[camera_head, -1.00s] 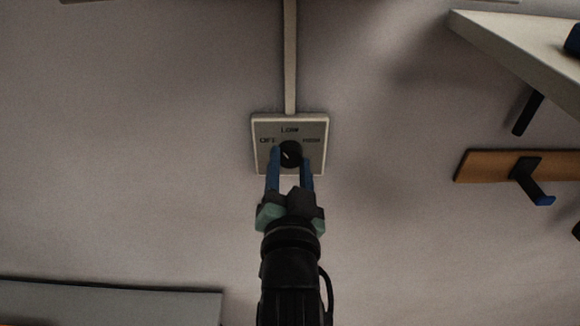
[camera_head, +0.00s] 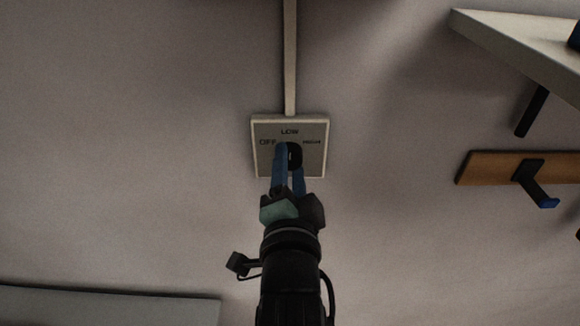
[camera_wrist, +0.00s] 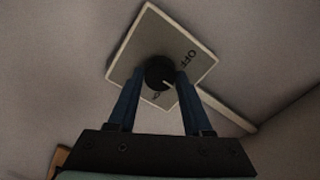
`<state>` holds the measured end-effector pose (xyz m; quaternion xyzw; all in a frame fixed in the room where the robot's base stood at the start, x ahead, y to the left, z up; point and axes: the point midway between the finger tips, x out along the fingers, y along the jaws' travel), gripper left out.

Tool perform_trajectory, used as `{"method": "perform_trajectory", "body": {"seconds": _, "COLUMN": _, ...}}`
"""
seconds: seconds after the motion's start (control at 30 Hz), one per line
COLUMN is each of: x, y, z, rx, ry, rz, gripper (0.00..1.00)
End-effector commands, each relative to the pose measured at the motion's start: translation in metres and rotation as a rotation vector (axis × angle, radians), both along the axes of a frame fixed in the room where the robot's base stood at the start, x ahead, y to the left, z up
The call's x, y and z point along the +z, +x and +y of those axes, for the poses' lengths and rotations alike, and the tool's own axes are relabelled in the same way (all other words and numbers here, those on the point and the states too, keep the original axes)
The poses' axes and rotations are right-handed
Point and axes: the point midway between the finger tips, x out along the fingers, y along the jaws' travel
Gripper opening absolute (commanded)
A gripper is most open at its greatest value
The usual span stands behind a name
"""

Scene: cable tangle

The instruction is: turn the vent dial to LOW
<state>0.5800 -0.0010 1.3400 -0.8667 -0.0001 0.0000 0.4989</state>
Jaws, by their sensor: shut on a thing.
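The vent dial is a round black knob (camera_head: 295,156) with a short white mark, on a pale square wall plate (camera_head: 316,165). The plate carries OFF at left, LOW at top and a third label at right. In the head view the mark stands near upright, toward LOW; one finger partly covers the knob. My gripper (camera_head: 289,160) has its blue fingers shut on the knob from either side. The wrist view shows the knob (camera_wrist: 158,71) between the fingertips (camera_wrist: 160,78), with the plate (camera_wrist: 150,35) appearing turned and LOW partly hidden.
A pale conduit (camera_head: 290,60) runs up the wall from the plate. At right are a shelf (camera_head: 520,45) and a wooden rail (camera_head: 490,167) with a dark hook (camera_head: 535,183). A grey panel edge (camera_head: 110,305) is at lower left. The wall around the plate is clear.

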Motion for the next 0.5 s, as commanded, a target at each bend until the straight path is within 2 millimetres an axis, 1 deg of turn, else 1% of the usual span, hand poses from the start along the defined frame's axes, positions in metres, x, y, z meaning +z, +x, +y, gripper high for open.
{"method": "perform_trajectory", "body": {"seconds": 0.37, "x": -0.0001, "y": 0.0, "z": 0.0, "rx": -0.001, "ry": 0.004, "rz": 0.001, "gripper": 0.0}}
{"method": "perform_trajectory", "body": {"seconds": 0.4, "x": -0.0001, "y": 0.0, "z": 0.0, "rx": -0.001, "ry": 0.004, "rz": 0.001, "gripper": 0.54}}
{"method": "perform_trajectory", "body": {"seconds": 0.47, "x": -0.0001, "y": 0.0, "z": -0.0001, "rx": -0.001, "ry": 0.003, "rz": 0.001, "gripper": 0.64}}
{"method": "perform_trajectory", "body": {"seconds": 0.5, "x": -0.0001, "y": 0.0, "z": -0.0001, "rx": -0.001, "ry": 0.003, "rz": 0.001, "gripper": 0.72}}
